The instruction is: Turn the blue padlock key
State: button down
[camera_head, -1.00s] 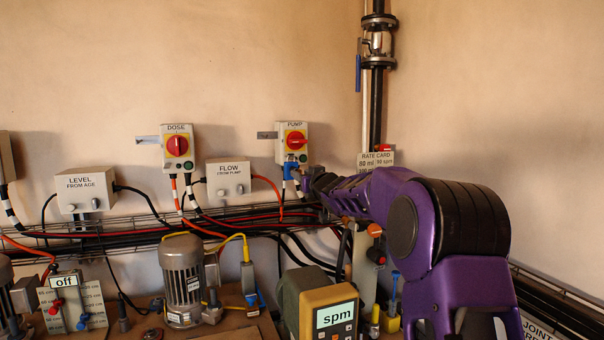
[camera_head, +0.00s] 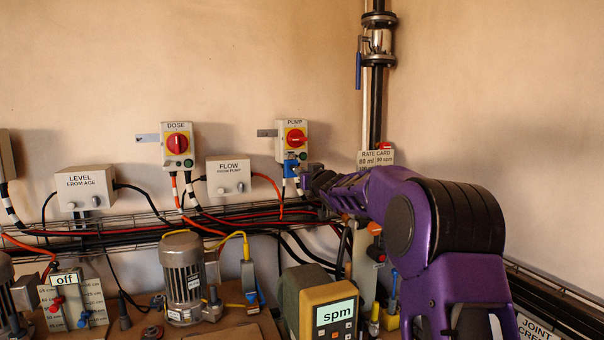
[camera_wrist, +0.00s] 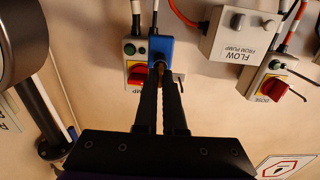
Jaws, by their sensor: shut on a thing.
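The blue padlock (camera_head: 290,168) hangs at the bottom of the PUMP switch box (camera_head: 281,150). In the wrist view the padlock (camera_wrist: 160,49) appears upside down, beside the red rotary knob (camera_wrist: 137,75). My gripper (camera_wrist: 160,74) reaches the padlock's keyhole side. Its two black fingers are nearly together, with a small brownish piece, the key (camera_wrist: 160,67), between the tips. Most of the key is hidden by the fingers. In the head view my gripper (camera_head: 306,173) comes in from the right and is small.
The FLOW box (camera_head: 228,176) and DOSE switch (camera_head: 177,146) are on the wall to the left. Cables run on a wire tray (camera_head: 100,237) below. A dark pipe (camera_head: 376,110) stands to the right. A yellow spm meter (camera_head: 329,308) sits in front, below my arm.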

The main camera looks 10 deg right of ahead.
jog(key=shift+d+f+m+b, duration=0.1)
jog(key=shift+m+b, duration=0.15)
jog(key=shift+m, duration=3.65)
jog(key=shift+d+f+m+b, duration=0.1)
jog(key=shift+m+b, duration=0.1)
jog(key=shift+m, duration=3.7)
jog(key=shift+r, duration=0.1)
jog(key=c, duration=1)
grip_release()
